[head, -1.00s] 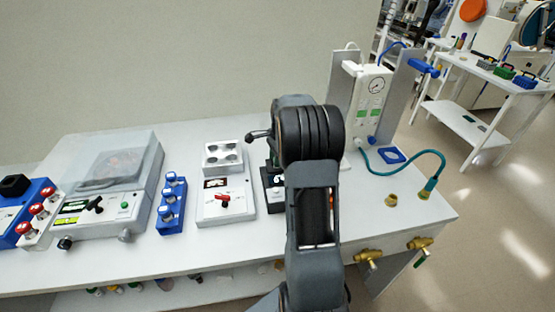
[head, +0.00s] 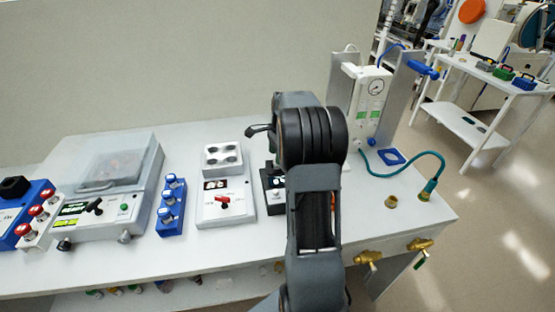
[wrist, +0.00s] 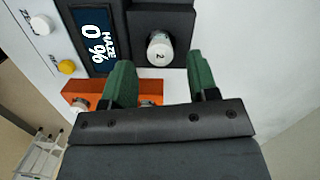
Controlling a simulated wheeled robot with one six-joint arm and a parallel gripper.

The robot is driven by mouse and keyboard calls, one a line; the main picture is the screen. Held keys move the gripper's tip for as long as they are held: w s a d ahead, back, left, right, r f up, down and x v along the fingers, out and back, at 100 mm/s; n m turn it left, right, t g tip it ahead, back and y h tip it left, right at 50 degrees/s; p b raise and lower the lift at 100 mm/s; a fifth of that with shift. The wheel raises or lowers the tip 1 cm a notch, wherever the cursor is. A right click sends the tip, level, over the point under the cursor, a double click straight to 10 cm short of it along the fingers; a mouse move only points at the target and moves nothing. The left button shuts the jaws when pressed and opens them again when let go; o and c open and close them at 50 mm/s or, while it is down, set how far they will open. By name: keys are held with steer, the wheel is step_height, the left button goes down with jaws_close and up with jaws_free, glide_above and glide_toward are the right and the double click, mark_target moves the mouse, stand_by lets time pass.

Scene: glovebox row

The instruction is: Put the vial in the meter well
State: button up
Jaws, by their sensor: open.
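In the wrist view, a white-capped vial (wrist: 160,48) marked "2" stands in the square black well block (wrist: 152,22) of the meter. How deep it sits cannot be told. The meter's dark display (wrist: 96,40) reads "HAZE 0 %" beside the block. My gripper (wrist: 162,75) is open, with its two green fingers apart on either side of the vial's line and nothing held between them. In the head view, my arm hides the gripper and the vial; part of the black meter (head: 272,188) shows to the arm's left.
An orange block (wrist: 88,92) with white-capped items lies partly behind my left finger. A yellow button (wrist: 67,67) and white knob (wrist: 41,24) are at left.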

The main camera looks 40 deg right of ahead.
step_height(320, 180, up, 8)
steer(key=d, duration=0.1)
steer(key=s+a+r+n, duration=0.1)
steer(key=a+r+n, duration=0.2)
steer(key=a, duration=0.2)
steer(key=s+a+f+n+t+h, duration=0.1)
steer(key=s+a+f+n+t, duration=0.2)
steer(key=s+a+n, duration=1.3)
steer(key=a+f+n, duration=0.2)
steer(key=a, duration=0.1)
steer(key=shift+s+a, duration=0.35)
steer(key=shift+s, duration=0.05)
